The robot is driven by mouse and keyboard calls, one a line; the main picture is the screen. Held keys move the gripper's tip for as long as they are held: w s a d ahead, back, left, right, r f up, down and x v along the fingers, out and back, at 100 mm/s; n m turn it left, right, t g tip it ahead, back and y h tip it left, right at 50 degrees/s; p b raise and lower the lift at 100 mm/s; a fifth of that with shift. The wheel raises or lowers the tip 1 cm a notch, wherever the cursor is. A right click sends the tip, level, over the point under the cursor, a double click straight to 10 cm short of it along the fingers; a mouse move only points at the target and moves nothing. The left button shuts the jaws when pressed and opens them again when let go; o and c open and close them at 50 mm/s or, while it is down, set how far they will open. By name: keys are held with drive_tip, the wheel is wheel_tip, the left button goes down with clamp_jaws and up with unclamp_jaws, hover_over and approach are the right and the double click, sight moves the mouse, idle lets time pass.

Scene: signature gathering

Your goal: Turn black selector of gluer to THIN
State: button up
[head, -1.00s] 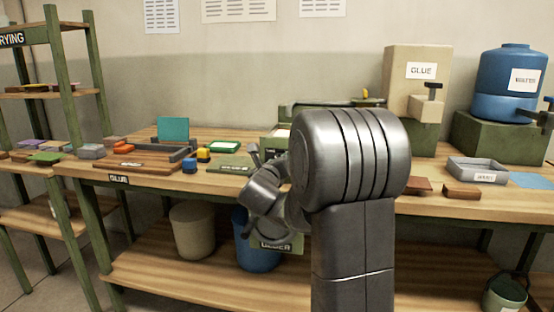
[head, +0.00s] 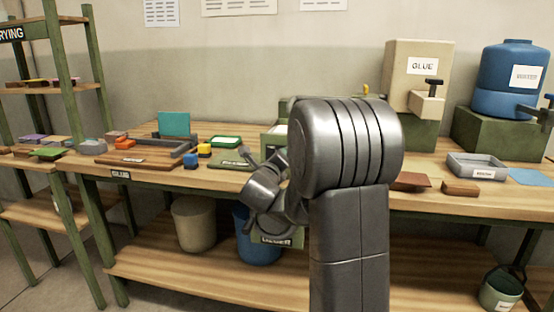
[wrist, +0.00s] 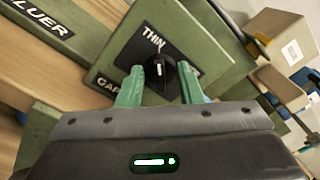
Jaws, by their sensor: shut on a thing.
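The black selector (wrist: 168,82) is a round knob with a white mark, on the green face of the gluer (wrist: 213,52). Its white mark points up in the wrist view, roughly toward the THIN label (wrist: 153,38). The label starting GAP (wrist: 108,88) lies at its lower left; another label to the right is mostly hidden by a finger. My gripper (wrist: 160,76) has its green fingers on both sides of the selector and is shut on it. In the head view my arm hides the selector and much of the gluer (head: 276,240).
A glue dispenser (head: 420,75) and a blue water tank (head: 508,85) stand at the right. A grey tray (head: 476,167) and a brown block (head: 460,188) lie on the bench. Coloured blocks (head: 204,150) and a teal panel (head: 174,124) are left of my arm.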

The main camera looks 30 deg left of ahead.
drive_tip(key=shift+f, duration=0.1)
drive_tip(key=o, duration=0.9)
drive_tip(key=shift+o, duration=0.2)
drive_tip(key=p+v, duration=0.1)
drive_tip(key=v, duration=1.3)
drive_tip(key=shift+w, duration=0.15)
drive_tip(key=b+x, duration=0.1)
drive_tip(key=x, duration=1.2)
drive_tip(key=shift+w+a, duration=0.1)
drive_tip(key=shift+w, duration=0.25)
